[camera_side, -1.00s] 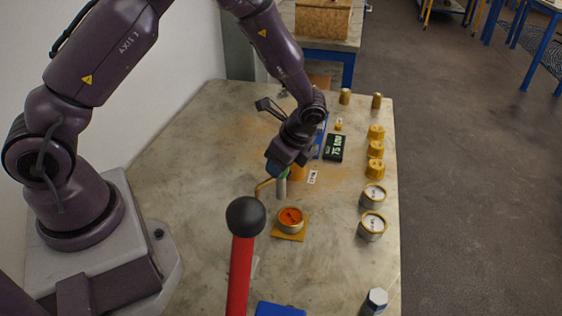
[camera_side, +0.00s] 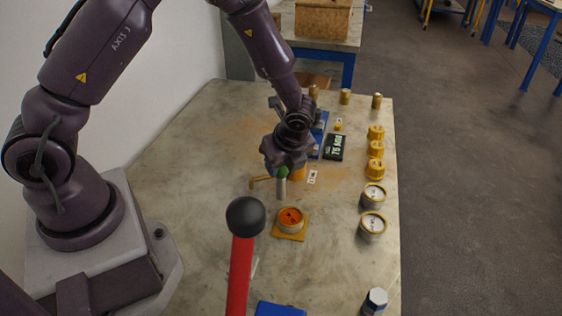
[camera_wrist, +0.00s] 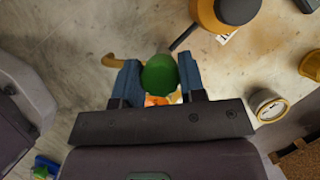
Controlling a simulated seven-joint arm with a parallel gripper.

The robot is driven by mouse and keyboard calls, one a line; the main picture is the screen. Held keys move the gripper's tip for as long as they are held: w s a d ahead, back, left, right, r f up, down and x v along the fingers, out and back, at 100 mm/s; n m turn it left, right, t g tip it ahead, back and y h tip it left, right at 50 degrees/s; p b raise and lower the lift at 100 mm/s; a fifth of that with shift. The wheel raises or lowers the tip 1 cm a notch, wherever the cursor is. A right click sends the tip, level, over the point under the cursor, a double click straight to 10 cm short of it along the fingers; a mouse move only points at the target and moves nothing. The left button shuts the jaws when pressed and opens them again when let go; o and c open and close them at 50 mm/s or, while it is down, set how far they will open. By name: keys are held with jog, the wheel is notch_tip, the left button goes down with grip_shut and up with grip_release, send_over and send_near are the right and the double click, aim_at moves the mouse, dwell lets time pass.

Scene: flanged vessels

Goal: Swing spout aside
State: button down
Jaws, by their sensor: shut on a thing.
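The yellow spout (camera_side: 261,180) is a bent tube with its free end pointing left in the side view. Its other end is hidden behind the held piece and my gripper. Part of it also shows left of my fingers in the wrist view (camera_wrist: 113,61). My gripper (camera_side: 282,168) is shut on a grey cylinder with a green top (camera_side: 281,187). In the wrist view the green top (camera_wrist: 159,73) sits between the two blue fingers. The held cylinder overlaps the spout in the side view; I cannot tell if they touch. A yellow body (camera_side: 299,173) is partly hidden behind my gripper.
An orange-topped round vessel (camera_side: 290,220) stands on a yellow square plate in front of my gripper. A red lever with a black ball (camera_side: 245,216) rises in the foreground. Gauges (camera_side: 373,195) and yellow knobs (camera_side: 375,150) line the right edge. The table's left is clear.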

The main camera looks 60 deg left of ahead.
jog(key=c, duration=0.7)
grip_release()
jog(key=v, duration=1.3)
